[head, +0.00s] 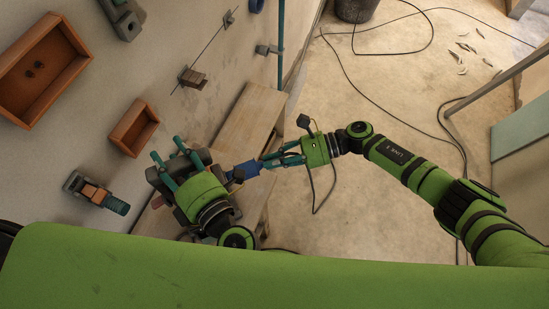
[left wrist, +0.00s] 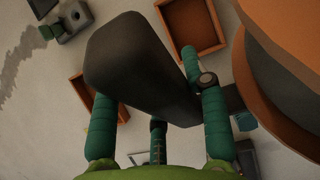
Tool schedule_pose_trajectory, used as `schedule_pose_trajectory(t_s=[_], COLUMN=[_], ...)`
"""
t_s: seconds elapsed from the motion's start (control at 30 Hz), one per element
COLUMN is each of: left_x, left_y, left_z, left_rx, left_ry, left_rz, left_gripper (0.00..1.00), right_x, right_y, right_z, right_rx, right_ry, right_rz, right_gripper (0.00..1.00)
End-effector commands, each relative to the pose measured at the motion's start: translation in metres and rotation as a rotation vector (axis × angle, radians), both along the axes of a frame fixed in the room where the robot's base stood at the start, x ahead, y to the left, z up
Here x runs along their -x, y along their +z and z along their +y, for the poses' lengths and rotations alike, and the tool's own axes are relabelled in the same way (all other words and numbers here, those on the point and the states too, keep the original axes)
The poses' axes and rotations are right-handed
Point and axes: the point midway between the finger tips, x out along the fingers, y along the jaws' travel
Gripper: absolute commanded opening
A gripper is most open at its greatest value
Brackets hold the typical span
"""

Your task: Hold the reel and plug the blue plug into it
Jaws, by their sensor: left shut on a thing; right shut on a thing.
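The reel (head: 202,157) shows as a dark grey body at centre left in the head view, partly hidden by my left gripper (head: 166,148). In the left wrist view, my left gripper (left wrist: 150,78) is shut on a dark grey rounded bar (left wrist: 135,65), with the orange and dark round side of the reel (left wrist: 290,35) at the right. My right gripper (head: 266,162) is shut on the blue plug (head: 246,169), whose front end is right beside the reel. A bit of blue shows in the left wrist view. I cannot tell whether plug and reel touch.
Orange-brown trays (head: 134,127) and a clamp-like tool (head: 95,192) are on the pale surface at left. A wooden bench (head: 250,118) lies behind the grippers. Black cables (head: 375,97) run across the open floor at right.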

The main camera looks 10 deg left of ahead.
Motion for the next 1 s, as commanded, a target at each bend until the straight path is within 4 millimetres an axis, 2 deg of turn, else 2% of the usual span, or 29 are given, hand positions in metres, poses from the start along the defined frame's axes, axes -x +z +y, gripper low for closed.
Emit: schedule_pose_trajectory(t_s=[0.47, 1.0], left_x=[0.0, 0.0], left_y=[0.001, 0.001], left_z=[0.0, 0.0], left_rx=[0.001, 0.002], left_ry=[0.0, 0.001], left_rz=[-0.003, -0.004], left_gripper=[0.13, 0.13], right_x=[0.0, 0.007], right_y=[0.0, 0.0], right_z=[0.001, 0.012], right_rx=[-0.001, 0.0], right_ry=[0.001, 0.001], right_rz=[0.0, 0.0], right_gripper=[0.0, 0.0])
